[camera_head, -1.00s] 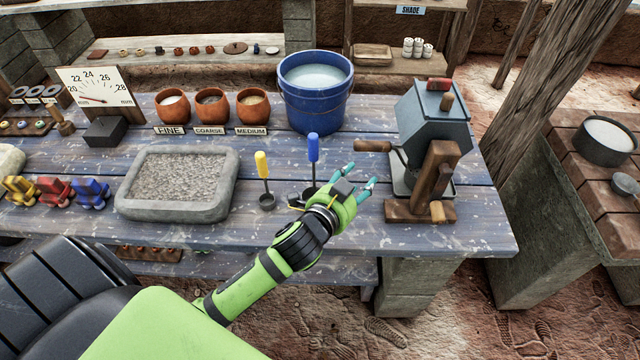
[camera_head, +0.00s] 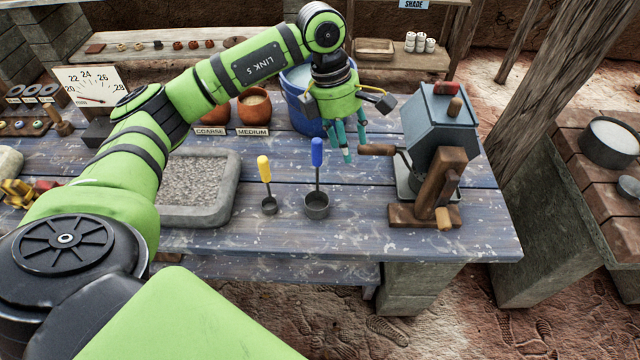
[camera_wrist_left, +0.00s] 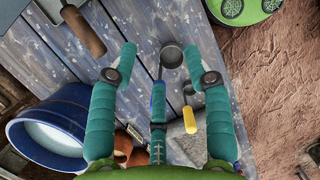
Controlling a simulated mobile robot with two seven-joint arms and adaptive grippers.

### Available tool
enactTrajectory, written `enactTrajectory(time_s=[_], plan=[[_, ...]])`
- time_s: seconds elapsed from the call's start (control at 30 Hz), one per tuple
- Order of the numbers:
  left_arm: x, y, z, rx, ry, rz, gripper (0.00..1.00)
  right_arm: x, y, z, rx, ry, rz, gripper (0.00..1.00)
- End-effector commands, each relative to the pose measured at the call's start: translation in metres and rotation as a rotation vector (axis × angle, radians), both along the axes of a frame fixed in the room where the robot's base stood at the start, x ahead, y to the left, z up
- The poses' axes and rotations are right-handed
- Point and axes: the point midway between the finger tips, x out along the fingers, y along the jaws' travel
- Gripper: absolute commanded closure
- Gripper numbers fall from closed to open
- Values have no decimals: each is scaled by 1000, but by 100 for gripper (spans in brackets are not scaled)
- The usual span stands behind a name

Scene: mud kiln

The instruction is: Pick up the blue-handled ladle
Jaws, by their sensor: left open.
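The blue-handled ladle (camera_head: 317,204) stands on the blue plank table, its cup down and its blue handle pointing up. My left gripper (camera_head: 354,150) is open and empty, fingers pointing down, just to the right of the handle in the head view. In the left wrist view the ladle's blue handle (camera_wrist_left: 158,98) lies between the two spread teal fingers (camera_wrist_left: 160,54), with its round cup (camera_wrist_left: 171,56) farther off near the fingertips' level. The fingers do not visibly touch it. My right gripper is not in view.
A yellow-handled ladle (camera_head: 269,205) stands close left of the blue one. A grinder with a wooden crank (camera_head: 435,150) stands to the right, a blue water bucket (camera_head: 300,112) behind. A stone tray (camera_head: 228,190) lies left. The table front is clear.

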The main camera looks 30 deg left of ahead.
Motion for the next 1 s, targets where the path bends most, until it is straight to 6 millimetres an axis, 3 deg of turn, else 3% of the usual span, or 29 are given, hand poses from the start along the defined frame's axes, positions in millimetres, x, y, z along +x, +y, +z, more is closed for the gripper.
enactTrajectory(time_s=[0.03,0.1,0.2,0.47,0.63,0.8,1.0], plan=[[1,26,9,86,5,15,50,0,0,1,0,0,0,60],[-2,51,15,177,22,33,50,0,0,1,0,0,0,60],[-4,70,21,243,39,49,50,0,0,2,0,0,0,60],[-4,73,-1,257,48,50,50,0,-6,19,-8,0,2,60],[0,72,-25,255,49,49,50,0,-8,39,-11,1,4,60],[1,72,-45,254,46,51,50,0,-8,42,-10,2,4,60],[2,72,-49,254,42,50,50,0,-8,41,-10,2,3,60]])
